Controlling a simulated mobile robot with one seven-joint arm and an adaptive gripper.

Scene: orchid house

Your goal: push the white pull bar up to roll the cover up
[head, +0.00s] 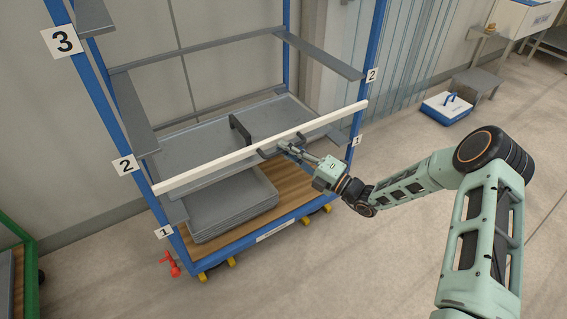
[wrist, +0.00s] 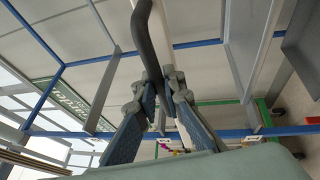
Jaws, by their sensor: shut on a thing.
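The white pull bar (head: 220,165) runs across the front of a blue-framed rack, between the number 1 and number 2 labels, slanting up to the right in the head view. It also shows as a pale strip in the wrist view (wrist: 185,50). A dark curved handle (head: 265,153) sits close along the bar's middle; it crosses the top of the wrist view (wrist: 146,35). My gripper (head: 285,147) is at the bar's near side, with its fingers (wrist: 165,88) shut on this dark handle. I cannot make out a cover sheet.
The blue rack post (head: 370,60) stands right of my gripper. Grey shelves and a stack of grey trays (head: 232,212) are behind the bar. Clear strip curtains (head: 405,50) hang behind. A blue-and-white box (head: 447,107) sits on the floor at right. The floor in front is open.

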